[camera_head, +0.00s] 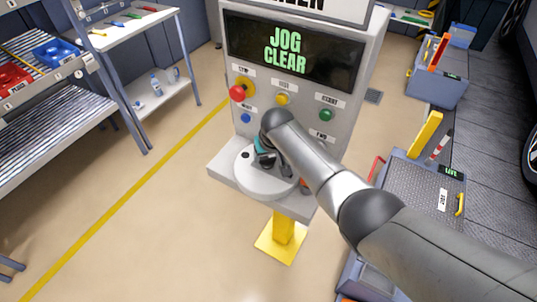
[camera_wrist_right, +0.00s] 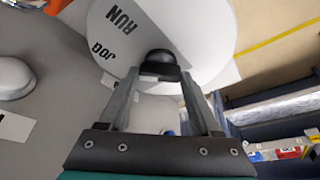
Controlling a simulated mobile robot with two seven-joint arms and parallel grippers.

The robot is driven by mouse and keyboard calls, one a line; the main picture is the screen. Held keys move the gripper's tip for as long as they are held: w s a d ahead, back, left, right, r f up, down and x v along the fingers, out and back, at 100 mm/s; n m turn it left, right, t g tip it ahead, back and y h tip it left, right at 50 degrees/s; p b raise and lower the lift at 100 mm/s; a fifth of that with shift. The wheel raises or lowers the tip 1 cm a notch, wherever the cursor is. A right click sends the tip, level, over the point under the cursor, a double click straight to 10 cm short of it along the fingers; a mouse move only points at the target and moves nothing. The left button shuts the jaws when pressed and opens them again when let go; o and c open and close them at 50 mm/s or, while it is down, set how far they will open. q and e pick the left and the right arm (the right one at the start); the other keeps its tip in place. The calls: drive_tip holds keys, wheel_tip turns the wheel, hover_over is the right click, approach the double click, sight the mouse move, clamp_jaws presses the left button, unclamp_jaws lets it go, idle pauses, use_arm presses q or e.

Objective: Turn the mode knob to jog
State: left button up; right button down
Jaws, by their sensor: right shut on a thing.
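The mode knob (camera_wrist_right: 160,66) is a dark knob on a round white dial (camera_wrist_right: 215,45) printed RUN and JOG. The dial also shows in the head view (camera_head: 262,187) on the shelf of a grey console (camera_head: 232,150). My right gripper (camera_wrist_right: 161,78) is shut on the knob, one finger on each side. In the head view my right gripper (camera_head: 268,162) reaches down over the dial and hides most of the knob. Which way the knob points is hard to tell. The console screen (camera_head: 287,50) reads JOG CLEAR in green. My left gripper is out of view.
Red (camera_head: 237,92), yellow (camera_head: 282,98), green (camera_head: 326,114) and blue (camera_head: 245,118) buttons sit on the console face above the dial. A grey cart (camera_head: 420,185) stands close on the right. The floor left of the console is clear.

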drive_tip(key=shift+c, duration=0.4)
unclamp_jaws()
drive_tip(key=shift+s+r+p, duration=0.1)
drive_tip(key=shift+r+p, duration=0.2)
drive_tip(key=shift+r, duration=0.2)
drive_tip(key=p+v, duration=0.2)
drive_tip(key=v, duration=1.2)
drive_tip(key=shift+s+p, duration=0.2)
drive_tip(key=shift+p, duration=0.2)
drive_tip(key=shift+d, duration=0.1)
